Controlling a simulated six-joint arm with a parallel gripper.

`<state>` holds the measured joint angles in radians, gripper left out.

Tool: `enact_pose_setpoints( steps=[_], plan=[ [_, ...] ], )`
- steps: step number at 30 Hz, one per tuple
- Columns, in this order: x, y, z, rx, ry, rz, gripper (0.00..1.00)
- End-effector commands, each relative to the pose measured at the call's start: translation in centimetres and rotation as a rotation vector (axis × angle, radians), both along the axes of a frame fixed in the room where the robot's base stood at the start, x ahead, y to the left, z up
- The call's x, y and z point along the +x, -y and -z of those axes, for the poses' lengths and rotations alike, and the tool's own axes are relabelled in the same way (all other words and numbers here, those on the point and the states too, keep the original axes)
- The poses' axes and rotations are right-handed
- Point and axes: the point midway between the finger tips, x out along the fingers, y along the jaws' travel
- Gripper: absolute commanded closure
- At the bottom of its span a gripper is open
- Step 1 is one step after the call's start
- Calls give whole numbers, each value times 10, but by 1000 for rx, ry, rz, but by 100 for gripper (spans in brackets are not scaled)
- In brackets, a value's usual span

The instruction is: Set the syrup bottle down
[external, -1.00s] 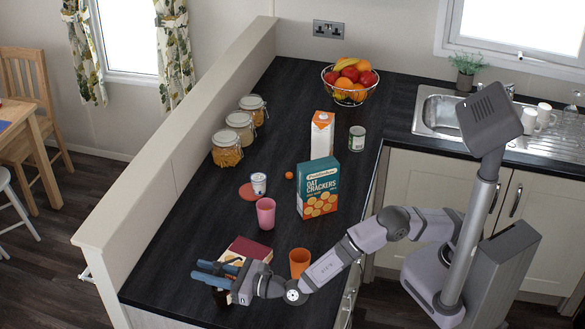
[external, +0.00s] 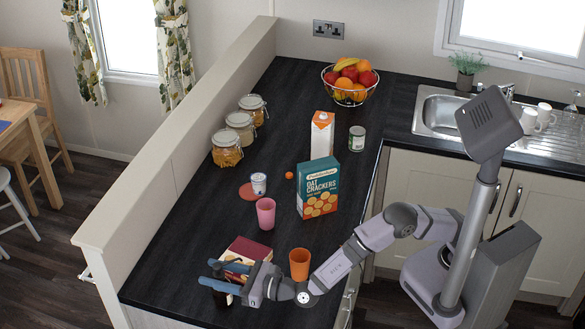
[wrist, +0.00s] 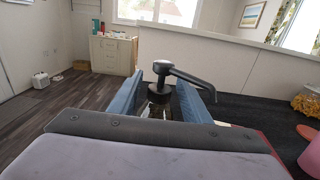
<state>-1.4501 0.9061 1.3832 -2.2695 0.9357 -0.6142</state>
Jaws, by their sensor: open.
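The syrup bottle (external: 222,299) is a small dark shape low in the external view, at the near end of the counter, mostly hidden by my gripper (external: 208,273). In the wrist view its black pump top (wrist: 160,93) with a long spout pointing right shows between my two blue fingers. The fingers are open, one on each side of the pump. The bottle looks upright. Its body is largely hidden in both views, and I cannot tell whether a finger touches it.
A dark red box or book (external: 247,250) lies just behind my gripper. An orange cup (external: 299,263) stands close to my wrist, and a pink cup (external: 265,213) farther back. An oat crackers box (external: 318,189) stands beyond. The counter's near end (external: 150,283) is bare at left.

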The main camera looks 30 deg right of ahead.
Motion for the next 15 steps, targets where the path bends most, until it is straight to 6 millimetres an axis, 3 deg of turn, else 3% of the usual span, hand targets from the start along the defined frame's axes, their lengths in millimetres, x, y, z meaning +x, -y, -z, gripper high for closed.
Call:
enact_pose_setpoints(
  steps=[15],
  plan=[
    [-56,55,1,1,-1,-2,56]
  ],
)
